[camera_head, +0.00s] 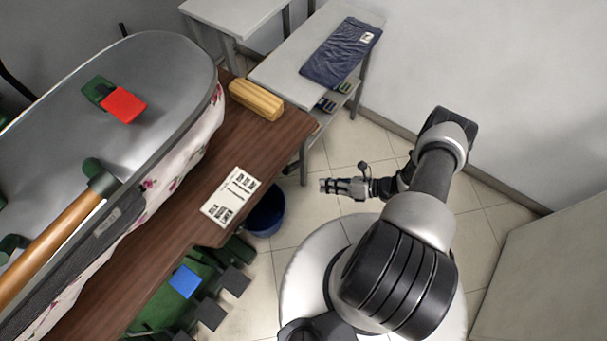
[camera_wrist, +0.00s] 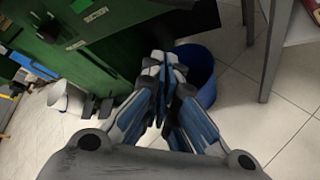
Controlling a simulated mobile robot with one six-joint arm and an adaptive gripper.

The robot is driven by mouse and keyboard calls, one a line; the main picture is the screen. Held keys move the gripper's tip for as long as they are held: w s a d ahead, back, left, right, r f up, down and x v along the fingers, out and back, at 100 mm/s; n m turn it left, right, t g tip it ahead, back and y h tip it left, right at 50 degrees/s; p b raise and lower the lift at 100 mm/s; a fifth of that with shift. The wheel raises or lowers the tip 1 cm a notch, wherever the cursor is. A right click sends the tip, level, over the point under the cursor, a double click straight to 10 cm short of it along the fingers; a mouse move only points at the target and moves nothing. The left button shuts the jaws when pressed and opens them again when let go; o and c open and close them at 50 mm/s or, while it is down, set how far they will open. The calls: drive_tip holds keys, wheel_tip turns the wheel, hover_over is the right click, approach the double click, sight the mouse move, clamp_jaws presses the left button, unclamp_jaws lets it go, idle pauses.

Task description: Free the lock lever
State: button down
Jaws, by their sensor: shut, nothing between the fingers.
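I cannot tell for certain which part is the lock lever. A red tab (camera_head: 123,105) on a green mount lies on the grey metal top of the press (camera_head: 170,75) at the upper left in the head view. A long wooden handle (camera_head: 45,248) with a green end runs along the front of that top. My gripper (camera_head: 325,186) is shut and empty. It hangs over the floor to the right of the press table, apart from the press. In the wrist view my gripper (camera_wrist: 163,75) has its fingertips together in front of the blue bucket (camera_wrist: 201,75).
A yellow block (camera_head: 256,98) and a printed card (camera_head: 230,197) lie on the brown table (camera_head: 190,228). Dark pedals and a blue one (camera_head: 185,281) sit below. A grey side table (camera_head: 290,70) holds folded blue cloth (camera_head: 341,52). Floor around my gripper is clear.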

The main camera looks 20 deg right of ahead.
drive_tip(key=shift+s+f, duration=0.1)
drive_tip(key=shift+f, duration=0.05)
drive_tip(key=shift+a, duration=0.1)
drive_tip(key=b+x, duration=0.3)
drive_tip(key=x, duration=0.7)
drive_tip(key=shift+w+d+r, duration=0.4)
drive_tip(key=shift+w+r, duration=0.15)
drive_tip(key=shift+r, duration=0.25)
drive_tip(key=shift+w+d+r, duration=0.4)
drive_tip(key=shift+w+r, duration=0.15)
drive_tip(key=shift+r, duration=0.25)
drive_tip(key=shift+r+p, duration=0.1)
drive_tip(key=shift+p, duration=0.3)
drive_tip(key=shift+w+d+n+h+p, duration=0.1)
drive_tip(key=shift+d+n+h+p, duration=0.05)
drive_tip(key=shift+n+h+p, duration=0.2)
